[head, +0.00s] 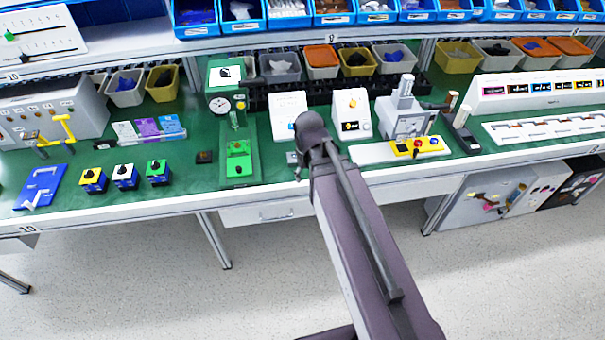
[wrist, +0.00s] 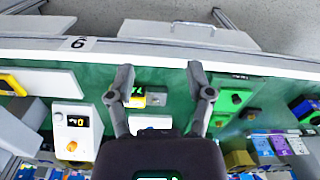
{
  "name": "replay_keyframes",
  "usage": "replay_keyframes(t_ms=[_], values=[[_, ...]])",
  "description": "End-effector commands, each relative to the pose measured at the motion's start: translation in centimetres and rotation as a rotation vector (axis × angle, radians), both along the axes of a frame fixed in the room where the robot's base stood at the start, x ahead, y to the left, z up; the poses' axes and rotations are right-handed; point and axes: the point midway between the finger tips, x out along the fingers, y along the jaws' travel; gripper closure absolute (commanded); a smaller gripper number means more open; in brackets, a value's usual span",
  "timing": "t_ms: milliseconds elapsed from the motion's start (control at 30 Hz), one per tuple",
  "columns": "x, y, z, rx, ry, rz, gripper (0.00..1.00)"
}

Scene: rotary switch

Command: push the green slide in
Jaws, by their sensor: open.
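A small block (wrist: 140,98) with green, yellow and dark parts lies between my gripper's fingers in the wrist view. Its green part (wrist: 138,91) is small, and I cannot tell for sure that it is the green slide or how far it stands out. My gripper (wrist: 160,68) is open and empty, with its two fingers spread on either side of this block; contact is not clear. In the head view my dark wrist hides most of that spot. A small pale piece (head: 292,157) shows beside it, near the bench's front edge.
A green box with a black knob (head: 238,160) stands to the left. A white box (head: 287,112) and another white box with a dial (head: 352,112) stand behind my wrist. The floor in front is clear.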

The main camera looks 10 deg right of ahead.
Motion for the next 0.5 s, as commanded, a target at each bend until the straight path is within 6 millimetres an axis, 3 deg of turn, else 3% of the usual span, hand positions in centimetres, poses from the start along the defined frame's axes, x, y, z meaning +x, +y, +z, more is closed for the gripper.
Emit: replay_keyframes(t_ms=[267, 500], values=[[1.1, 0.7, 0.1, 0.000, 0.000, 0.027, 0.33], [6.2, 4.7, 0.7, 0.000, 0.000, 0.171, 0.33]])
